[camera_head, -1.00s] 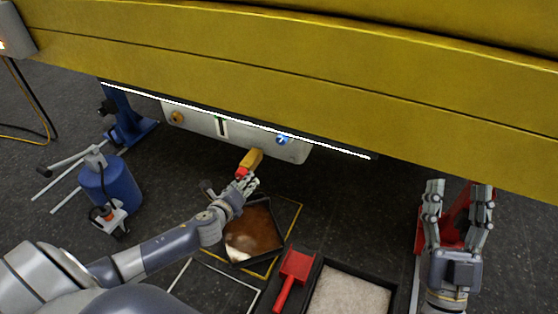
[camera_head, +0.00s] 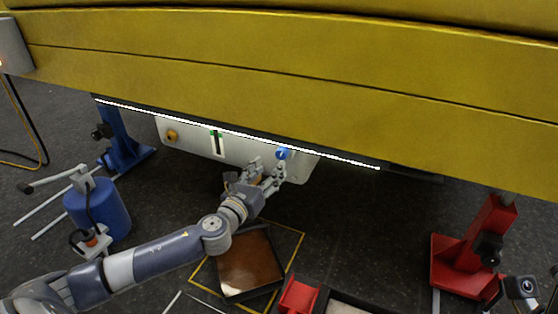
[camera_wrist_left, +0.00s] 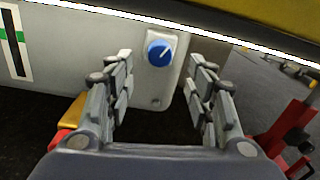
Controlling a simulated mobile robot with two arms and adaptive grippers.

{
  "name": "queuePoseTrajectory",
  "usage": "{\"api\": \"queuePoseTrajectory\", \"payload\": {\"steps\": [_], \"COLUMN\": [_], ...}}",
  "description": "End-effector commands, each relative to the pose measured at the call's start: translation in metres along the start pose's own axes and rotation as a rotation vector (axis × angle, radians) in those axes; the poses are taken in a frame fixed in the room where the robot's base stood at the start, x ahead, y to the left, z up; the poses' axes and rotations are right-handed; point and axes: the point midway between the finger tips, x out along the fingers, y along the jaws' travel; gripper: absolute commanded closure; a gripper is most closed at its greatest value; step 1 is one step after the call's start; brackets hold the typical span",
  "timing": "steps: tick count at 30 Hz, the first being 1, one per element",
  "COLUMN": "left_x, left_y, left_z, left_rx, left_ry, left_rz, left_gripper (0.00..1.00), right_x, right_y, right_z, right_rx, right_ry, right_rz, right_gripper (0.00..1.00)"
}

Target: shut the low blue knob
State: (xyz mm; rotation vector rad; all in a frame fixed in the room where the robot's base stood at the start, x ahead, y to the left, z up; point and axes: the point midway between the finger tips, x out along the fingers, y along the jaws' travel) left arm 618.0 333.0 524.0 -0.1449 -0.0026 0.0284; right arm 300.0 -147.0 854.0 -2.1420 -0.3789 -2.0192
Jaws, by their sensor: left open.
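The blue knob (camera_head: 282,154) sits on the pale panel (camera_head: 242,155) under the yellow boom. In the left wrist view the knob (camera_wrist_left: 160,52) is round, with a white pointer mark slanting up and right. My left gripper (camera_head: 266,170) is open just in front of and below the knob. In the wrist view its fingers (camera_wrist_left: 162,72) stand apart to either side of the knob, and no contact shows. At the bottom right, a part of my right wrist shows; its fingers cannot be made out.
The yellow boom (camera_head: 300,90) hangs low above the panel. A yellow and red part (camera_wrist_left: 70,115) lies close by the left finger. An orange knob (camera_head: 172,136) and a green-marked gauge (camera_head: 217,143) are further left. A brown-filled tray (camera_head: 272,290) lies below, and a red stand (camera_head: 462,262) at right.

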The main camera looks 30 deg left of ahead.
Motion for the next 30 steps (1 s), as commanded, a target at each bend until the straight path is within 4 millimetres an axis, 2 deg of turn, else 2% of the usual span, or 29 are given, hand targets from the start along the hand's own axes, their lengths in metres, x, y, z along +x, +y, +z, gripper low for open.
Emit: {"api": "queuePoseTrajectory", "payload": {"steps": [6, 13, 19, 28, 30], "left_x": [0.034, 0.060, 0.071, 0.072, 0.072], "left_y": [0.001, 0.000, 0.001, 0.001, 0.000], "left_z": [-0.001, -0.002, -0.001, -0.001, -0.001], "left_rx": [-0.002, -0.003, -0.001, -0.001, -0.002], "left_ry": [-0.003, -0.001, 0.000, 0.001, 0.001], "left_rz": [0.001, 0.001, 0.001, 0.001, 0.001], "left_gripper": [0.51, 0.51, 0.51, 0.51, 0.67], "right_x": [0.002, 0.006, 0.009, 0.011, 0.011], "right_y": [-0.001, -0.002, -0.003, -0.003, -0.003], "right_z": [-0.001, -0.002, -0.004, -0.005, -0.005], "right_rx": [-0.004, -0.007, -0.009, -0.009, -0.009], "right_ry": [0.028, 0.050, 0.064, 0.069, 0.069], "right_rz": [-0.012, -0.023, -0.030, -0.028, -0.028], "right_gripper": [0.46, 0.46, 0.46, 0.46, 0.46]}}
